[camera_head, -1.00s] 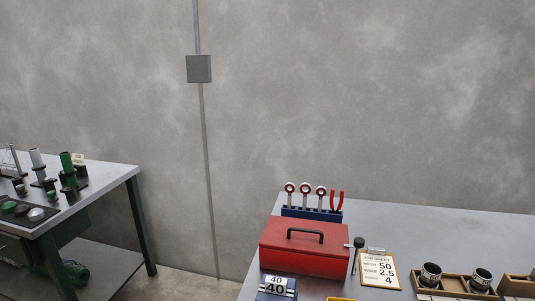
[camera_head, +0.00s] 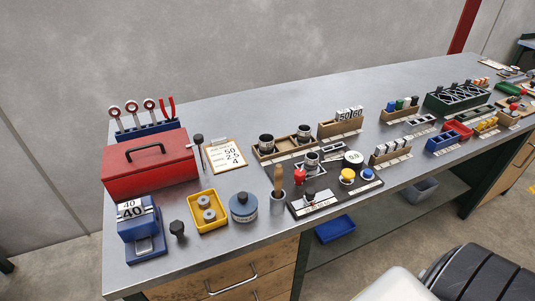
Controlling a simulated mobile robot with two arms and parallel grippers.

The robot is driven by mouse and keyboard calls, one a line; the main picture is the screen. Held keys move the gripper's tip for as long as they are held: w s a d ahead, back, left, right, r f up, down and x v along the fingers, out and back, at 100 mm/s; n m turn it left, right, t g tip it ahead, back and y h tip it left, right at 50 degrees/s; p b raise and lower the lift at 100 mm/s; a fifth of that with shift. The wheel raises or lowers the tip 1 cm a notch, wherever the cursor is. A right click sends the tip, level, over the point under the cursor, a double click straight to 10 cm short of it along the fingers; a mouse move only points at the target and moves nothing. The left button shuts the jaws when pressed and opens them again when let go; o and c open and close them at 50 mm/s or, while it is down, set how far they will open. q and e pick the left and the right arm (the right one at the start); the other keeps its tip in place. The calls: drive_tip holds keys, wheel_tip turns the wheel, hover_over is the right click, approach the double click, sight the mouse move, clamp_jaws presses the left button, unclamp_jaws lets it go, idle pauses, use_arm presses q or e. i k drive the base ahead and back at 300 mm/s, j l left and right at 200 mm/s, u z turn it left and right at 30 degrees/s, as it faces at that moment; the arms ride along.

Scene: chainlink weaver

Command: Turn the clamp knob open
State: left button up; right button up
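A dark fixture board (camera_head: 325,207) lies on the grey workbench near its front edge. A separate black knob-like piece (camera_head: 178,229) stands beside the blue 40 block (camera_head: 139,222) at the left front. Neither of my grippers is in view.
The workbench (camera_head: 230,112) holds a red toolbox (camera_head: 150,165), a job sheet (camera_head: 226,155), a yellow tray (camera_head: 208,212), a blue round tin (camera_head: 243,207) and a wooden-handled brush (camera_head: 278,185). Wooden trays and racks stand further right.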

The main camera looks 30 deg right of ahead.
sight(300, 175)
drive_tip(key=z, duration=1.35)
